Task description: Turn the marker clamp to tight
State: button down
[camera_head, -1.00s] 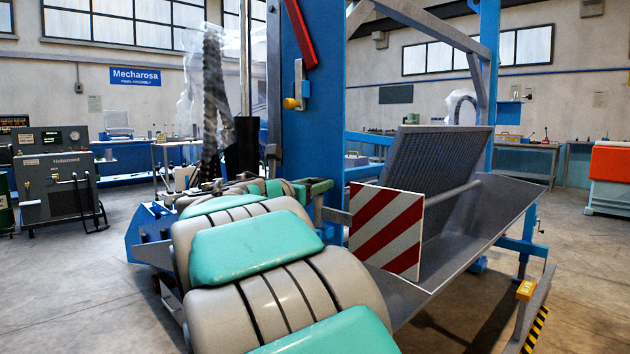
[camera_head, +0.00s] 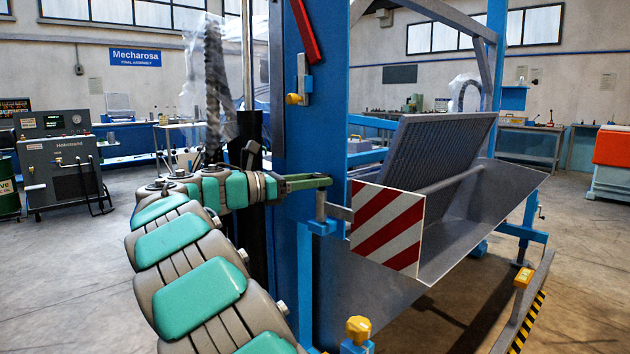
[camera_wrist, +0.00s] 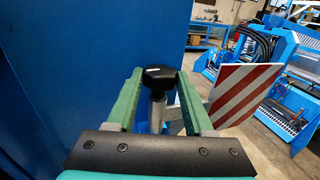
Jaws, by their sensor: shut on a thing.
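The marker clamp has a black knob (camera_wrist: 158,76) on top of a pale metal post, seen in the wrist view. My gripper (camera_wrist: 159,82) has one green finger on each side of the knob and is shut on it. In the head view my gripper (camera_head: 318,181) reaches the clamp from the left, at the blue upright's front edge; the knob is hidden there behind the fingers. Below them the clamp's post (camera_head: 320,205) shows, with a blue bracket under it. The red-and-white striped marker board (camera_head: 388,226) stands upright just right of the clamp, carried on a grey arm.
The tall blue upright (camera_head: 312,120) stands close behind my gripper. A grey sloping trough (camera_head: 480,215) and mesh panel (camera_head: 436,150) lie behind the board. A yellow-topped knob (camera_head: 358,328) stands low in front. A yellow-black striped bar (camera_head: 528,322) is at lower right; floor at left is open.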

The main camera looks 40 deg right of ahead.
jog(key=shift+w+m+g+y, duration=0.15)
jog(key=shift+m+g+y, duration=0.35)
jog(key=shift+m+g, duration=0.65)
jog(key=shift+g, duration=0.35)
jog(key=shift+c, duration=1.4)
grip_release()
jog(key=shift+n, duration=0.35)
jog(key=shift+s+r+n+t+h, duration=0.1)
jog(key=shift+s+n+t+h, duration=0.15)
jog(key=shift+n+t, duration=0.9)
jog(key=shift+s+f+n+t+h, duration=0.15)
jog(key=shift+n+t, duration=0.45)
jog(key=shift+t, duration=1.1)
jog(key=shift+s+r+n+t+h, duration=0.15)
jog(key=shift+n+t+h, duration=0.15)
jog(key=shift+n+t, duration=0.85)
jog(key=t+b, duration=0.1)
jog(key=t, duration=0.1)
jog(key=n+t+b, duration=0.1)
jog(key=t+b, duration=0.1)
jog(key=shift+s+f+n+y, duration=0.1)
jog(key=shift+f+n+y, duration=0.2)
jog(key=shift+f, duration=0.1)
jog(key=shift+r+n+t+y+b, duration=0.1)
jog(key=shift+n+t+y+b, duration=0.2)
jog(key=shift+n+t+b, duration=0.5)
jog(key=shift+b, duration=0.75)
